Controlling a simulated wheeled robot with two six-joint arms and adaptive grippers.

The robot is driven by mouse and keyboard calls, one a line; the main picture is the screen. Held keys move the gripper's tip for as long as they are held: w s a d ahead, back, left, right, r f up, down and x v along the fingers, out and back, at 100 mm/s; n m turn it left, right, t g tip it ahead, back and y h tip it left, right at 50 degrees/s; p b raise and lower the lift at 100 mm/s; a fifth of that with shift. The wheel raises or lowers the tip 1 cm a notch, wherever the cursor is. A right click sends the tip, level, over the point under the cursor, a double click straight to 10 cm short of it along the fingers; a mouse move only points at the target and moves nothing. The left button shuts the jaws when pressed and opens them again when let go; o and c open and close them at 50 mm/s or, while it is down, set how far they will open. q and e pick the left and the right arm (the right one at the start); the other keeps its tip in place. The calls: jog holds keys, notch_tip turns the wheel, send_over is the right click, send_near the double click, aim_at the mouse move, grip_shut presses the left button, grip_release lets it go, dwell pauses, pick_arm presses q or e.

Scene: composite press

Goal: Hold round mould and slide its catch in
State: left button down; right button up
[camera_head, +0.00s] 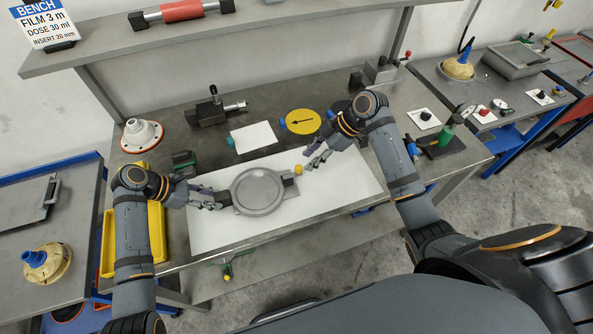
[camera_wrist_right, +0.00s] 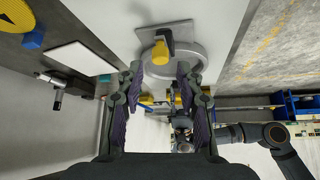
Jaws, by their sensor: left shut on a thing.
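The round mould (camera_head: 258,190) is a shallow grey metal dish lying on the white sheet in the head view. My left gripper (camera_head: 217,198) is shut on the dark handle at its left side. The catch (camera_head: 298,170), with a yellow knob, sticks out at the mould's right side, near a dark block. My right gripper (camera_head: 311,163) is just beyond the knob, apart from it. In the right wrist view my right gripper (camera_wrist_right: 157,78) is open and empty, with the yellow knob (camera_wrist_right: 160,50) ahead between its fingers. The mould's rim (camera_wrist_right: 196,58) is partly hidden by a finger.
A yellow disc with an arrow (camera_head: 303,121) and a white card (camera_head: 254,137) lie behind the mould. A metal clamp device (camera_head: 210,112) and a white-orange flanged part (camera_head: 141,134) stand further back. The white sheet (camera_head: 345,185) is clear to the mould's right.

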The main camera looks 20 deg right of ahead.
aim_at(300, 167)
jog(key=shift+x, duration=2.35)
grip_shut()
